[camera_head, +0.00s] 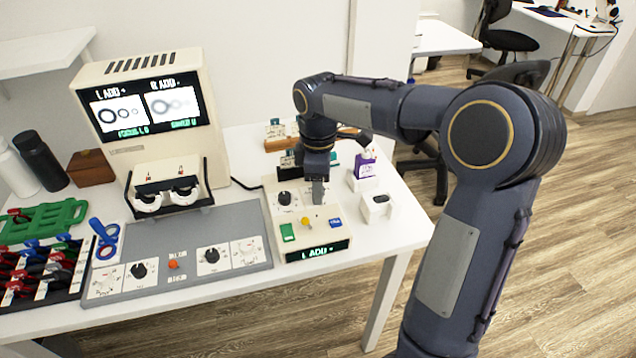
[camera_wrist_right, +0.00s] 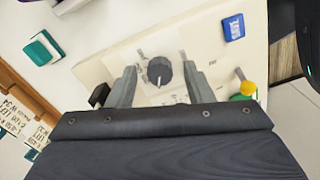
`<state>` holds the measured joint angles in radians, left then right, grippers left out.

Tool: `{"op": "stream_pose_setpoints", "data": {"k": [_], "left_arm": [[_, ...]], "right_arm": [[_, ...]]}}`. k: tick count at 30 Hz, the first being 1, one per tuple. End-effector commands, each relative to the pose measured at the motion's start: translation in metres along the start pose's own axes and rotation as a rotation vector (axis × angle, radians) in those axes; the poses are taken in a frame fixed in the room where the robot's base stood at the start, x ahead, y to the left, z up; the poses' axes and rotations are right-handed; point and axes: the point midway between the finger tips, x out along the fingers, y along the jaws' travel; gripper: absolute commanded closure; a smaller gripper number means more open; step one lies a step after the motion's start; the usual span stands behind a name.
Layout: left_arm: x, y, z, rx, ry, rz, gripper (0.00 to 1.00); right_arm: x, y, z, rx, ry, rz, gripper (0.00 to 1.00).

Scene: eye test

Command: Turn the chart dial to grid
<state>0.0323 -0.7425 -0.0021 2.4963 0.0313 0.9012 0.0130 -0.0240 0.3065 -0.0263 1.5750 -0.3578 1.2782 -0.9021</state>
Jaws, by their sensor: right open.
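A cream control box (camera_head: 331,246) stands right of the grey panel, with a lit display reading "L ADD -" on its front. A black dial (camera_head: 284,197) shows at its back left. My right gripper (camera_head: 317,200) points down over its back right part. In the wrist view my right gripper (camera_wrist_right: 158,80) is open, its fingers on either side of a dark round dial (camera_wrist_right: 159,70) with a pale pointer line. The arm appears to hide this dial in the head view. I cannot tell whether the fingers touch it or read its labels. My left gripper is not in view.
The box also bears a green button (camera_head: 288,232), a yellow knob (camera_head: 306,221) and a blue button (camera_head: 335,223). A grey panel (camera_head: 190,262) with dials lies left. A viewer machine (camera_head: 150,75) stands behind. A small white holder (camera_head: 377,207) stands right of the box.

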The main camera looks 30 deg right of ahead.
Motion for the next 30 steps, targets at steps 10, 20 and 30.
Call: {"op": "stream_pose_setpoints", "data": {"k": [10,20,30], "left_arm": [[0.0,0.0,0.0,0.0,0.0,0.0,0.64],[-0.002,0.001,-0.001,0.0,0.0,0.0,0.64],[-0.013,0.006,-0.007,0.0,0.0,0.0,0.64]], "right_arm": [[0.0,0.0,0.0,0.0,0.0,0.0,0.89],[-0.001,0.0,0.0,0.023,0.0,-0.001,0.98],[-0.003,0.0,0.0,0.216,-0.002,-0.002,0.98]]}}
